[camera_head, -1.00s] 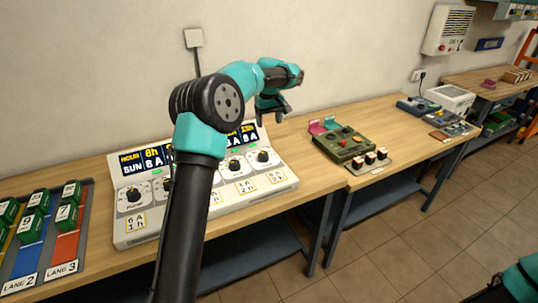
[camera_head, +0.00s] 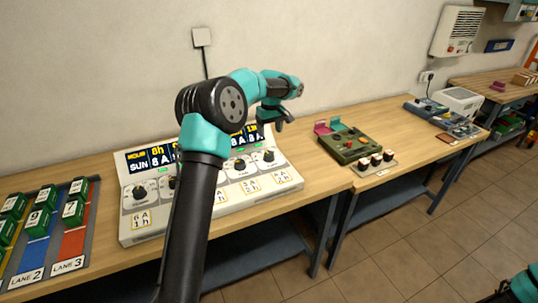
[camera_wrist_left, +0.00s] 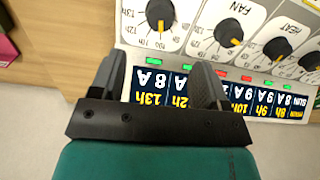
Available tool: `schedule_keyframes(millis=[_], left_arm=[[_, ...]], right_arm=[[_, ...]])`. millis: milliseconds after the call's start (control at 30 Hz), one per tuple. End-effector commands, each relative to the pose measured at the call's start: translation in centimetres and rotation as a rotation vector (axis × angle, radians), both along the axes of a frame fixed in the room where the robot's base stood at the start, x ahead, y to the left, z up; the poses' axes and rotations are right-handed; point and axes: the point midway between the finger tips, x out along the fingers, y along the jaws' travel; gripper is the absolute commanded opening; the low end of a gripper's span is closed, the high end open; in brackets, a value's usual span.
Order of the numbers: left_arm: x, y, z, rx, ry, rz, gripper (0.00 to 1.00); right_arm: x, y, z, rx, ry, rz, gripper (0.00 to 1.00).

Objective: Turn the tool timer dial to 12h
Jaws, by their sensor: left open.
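A white charger console (camera_head: 222,205) lies on the wooden bench with a row of black dials and a display strip. The end dial (camera_head: 269,156) at its right also shows at the upper left in the left wrist view (camera_wrist_left: 160,12), which is upside down. Marks there include 13h and 12h; its name is out of frame, so I cannot confirm it is the tool dial. Its pointer has an orange tip. The display end beside it reads 13h and 8A. My left gripper (camera_head: 275,119) is open and empty above the display's right end, apart from the dials. My right gripper is out of view.
Beside this dial are the FAN dial (camera_wrist_left: 230,30) and HEAT dial (camera_wrist_left: 277,48). A lane tray (camera_head: 45,245) with green blocks lies left. A green device (camera_head: 352,145) sits right. My left forearm hides part of the console.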

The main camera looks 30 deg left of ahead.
Motion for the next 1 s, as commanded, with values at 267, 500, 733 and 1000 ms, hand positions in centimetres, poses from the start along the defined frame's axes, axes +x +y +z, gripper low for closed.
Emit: schedule_keyframes(millis=[267,500,733,1000], left_arm=[[-0.2,0.1,-4.9,0.000,0.004,-0.001,0.69],[-0.3,0.2,-8.9,0.000,0.002,0.000,0.69],[-0.3,0.2,-11.3,0.000,0.001,-0.001,0.69],[-0.3,0.2,-11.8,0.000,-0.001,-0.001,0.69]], right_arm=[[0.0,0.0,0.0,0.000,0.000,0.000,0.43],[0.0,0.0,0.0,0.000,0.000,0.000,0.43],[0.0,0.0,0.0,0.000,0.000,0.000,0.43],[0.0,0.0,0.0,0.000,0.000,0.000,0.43]])
